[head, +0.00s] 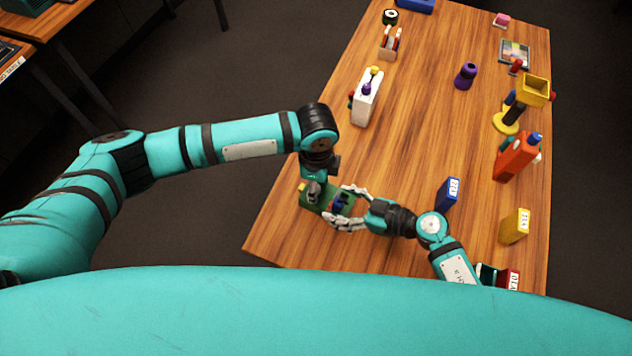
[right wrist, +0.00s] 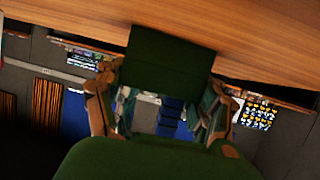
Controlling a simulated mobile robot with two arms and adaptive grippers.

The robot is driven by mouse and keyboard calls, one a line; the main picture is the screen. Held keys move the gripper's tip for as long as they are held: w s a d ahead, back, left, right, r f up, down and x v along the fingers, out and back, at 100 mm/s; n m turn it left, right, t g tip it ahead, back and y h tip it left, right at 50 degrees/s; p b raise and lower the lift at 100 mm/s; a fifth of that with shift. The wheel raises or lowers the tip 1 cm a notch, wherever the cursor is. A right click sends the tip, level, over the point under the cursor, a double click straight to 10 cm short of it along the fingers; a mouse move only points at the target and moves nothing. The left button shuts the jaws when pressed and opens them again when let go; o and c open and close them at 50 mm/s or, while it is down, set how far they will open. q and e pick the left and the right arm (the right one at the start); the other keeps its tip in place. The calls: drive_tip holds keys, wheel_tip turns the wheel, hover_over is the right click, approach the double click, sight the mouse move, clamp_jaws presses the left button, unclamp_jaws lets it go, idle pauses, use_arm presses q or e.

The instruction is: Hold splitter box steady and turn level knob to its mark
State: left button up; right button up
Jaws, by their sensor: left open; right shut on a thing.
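A green box (head: 316,203), which I take as the splitter box, sits near the table's front left edge. My right gripper (head: 341,207) reaches in from the right, its fingers on either side of the box's right part, shut on it. A small blue part (head: 338,204) shows between these fingers; I cannot tell whether it is the level knob. My left gripper (head: 314,192) is open and points down over the box's left part, hiding some of it. A yellow bit (head: 302,188) shows at the box's left corner. No mark is readable. The right wrist view shows dark green surfaces (right wrist: 170,70) between the fingers.
A white box (head: 366,98) with a purple knob stands farther back. Blue (head: 448,194) and yellow (head: 514,226) labelled blocks, a red-orange box (head: 515,157) and a yellow-topped stand (head: 534,92) line the right side. The table's middle is clear.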

use_arm(q)
wheel_tip(320, 180, up, 12)
idle(0.4)
idle(0.3)
wheel_tip(320, 180, up, 11)
idle(1.1)
idle(0.3)
